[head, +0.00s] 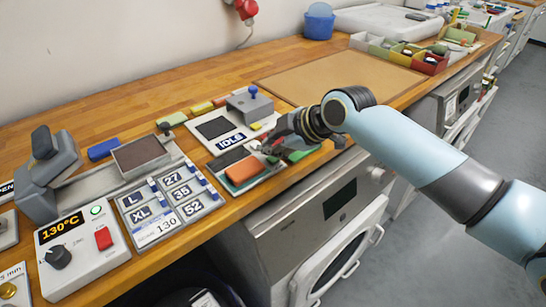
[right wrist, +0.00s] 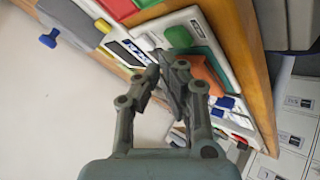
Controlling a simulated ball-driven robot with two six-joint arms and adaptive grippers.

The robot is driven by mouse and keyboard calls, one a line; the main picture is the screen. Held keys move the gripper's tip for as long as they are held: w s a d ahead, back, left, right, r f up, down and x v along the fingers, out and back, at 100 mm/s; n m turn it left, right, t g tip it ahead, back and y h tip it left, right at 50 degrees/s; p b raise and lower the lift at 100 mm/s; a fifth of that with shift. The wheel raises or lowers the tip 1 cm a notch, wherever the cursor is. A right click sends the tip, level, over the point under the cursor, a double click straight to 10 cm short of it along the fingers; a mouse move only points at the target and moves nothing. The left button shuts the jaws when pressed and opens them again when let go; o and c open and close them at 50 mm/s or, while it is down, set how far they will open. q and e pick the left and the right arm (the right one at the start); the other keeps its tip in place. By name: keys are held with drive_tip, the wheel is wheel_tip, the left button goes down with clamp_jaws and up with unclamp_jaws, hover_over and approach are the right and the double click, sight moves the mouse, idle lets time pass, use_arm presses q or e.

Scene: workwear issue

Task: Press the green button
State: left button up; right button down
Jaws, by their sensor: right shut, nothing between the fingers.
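A green button (right wrist: 178,37) shows in the right wrist view on a pale panel, beside an orange block (right wrist: 205,65). In the head view a small green patch (head: 272,160) shows by the orange block (head: 243,172), mostly covered by my right gripper (head: 264,148). My right gripper is shut and empty, its fingers pointing down at the panel. In the right wrist view its fingertips (right wrist: 166,72) look close to the green button; I cannot tell whether they touch it. My left gripper is not in view.
A 130°C control box (head: 75,255) stands left. A bare brown mat (head: 335,80) lies behind right.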

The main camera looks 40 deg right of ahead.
sight(271, 160)
drive_tip(key=shift+f, duration=0.15)
drive_tip(key=shift+f, duration=0.3)
drive_tip(key=shift+f+b, duration=0.45)
drive_tip(key=shift+b, duration=0.1)
idle(0.8)
drive_tip(key=shift+r+p, duration=0.9)
drive_tip(key=shift+r, duration=0.1)
wheel_tip(271, 160, up, 5)
drive_tip(key=p, duration=0.4)
drive_tip(key=shift+p, duration=0.35)
